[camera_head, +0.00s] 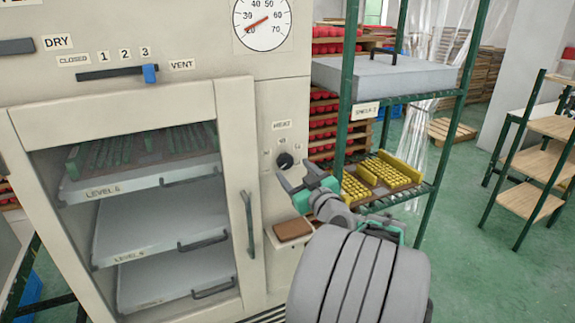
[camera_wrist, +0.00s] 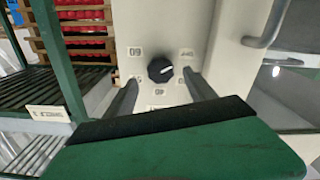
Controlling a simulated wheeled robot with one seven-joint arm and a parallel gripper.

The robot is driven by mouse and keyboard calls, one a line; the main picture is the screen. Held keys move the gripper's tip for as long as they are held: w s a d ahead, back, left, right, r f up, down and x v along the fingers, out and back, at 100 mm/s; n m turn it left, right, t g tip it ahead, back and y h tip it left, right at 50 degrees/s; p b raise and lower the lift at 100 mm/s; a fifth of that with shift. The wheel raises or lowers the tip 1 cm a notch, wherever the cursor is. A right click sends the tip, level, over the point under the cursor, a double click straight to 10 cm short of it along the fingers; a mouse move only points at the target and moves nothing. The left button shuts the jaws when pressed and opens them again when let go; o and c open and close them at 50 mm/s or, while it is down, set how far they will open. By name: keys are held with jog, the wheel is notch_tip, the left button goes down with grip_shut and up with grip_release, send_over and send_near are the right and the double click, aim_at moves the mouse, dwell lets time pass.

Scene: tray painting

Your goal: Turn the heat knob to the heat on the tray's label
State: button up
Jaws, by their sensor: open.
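The dark round heat knob (camera_head: 285,160) is on the cream cabinet's right panel, under the HEAT label (camera_head: 282,125). In the wrist view, the knob (camera_wrist: 160,69) shows a pale pointer line and small number labels around it, upside down and only partly readable. My gripper (camera_head: 295,172) is open in front of the panel, close to the knob. In the wrist view its two fingers (camera_wrist: 161,92) stand apart, to either side below the knob, with nothing between them. A tray with a black handle (camera_head: 395,78) sits on the green rack above a small label (camera_head: 365,113), too small to read surely.
The cabinet door handle (camera_head: 249,225) is left of the knob, and a brown block (camera_head: 293,230) sits on a ledge below. The green rack with yellow racks (camera_head: 380,178) stands close right. A dial (camera_head: 262,22) and blue vent slider (camera_head: 150,73) are above.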

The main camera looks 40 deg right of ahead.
aim_at(287, 164)
jog(key=p+x, duration=0.1)
jog(key=x, duration=0.4)
jog(key=shift+c, duration=0.2)
jog(key=c, duration=1.3)
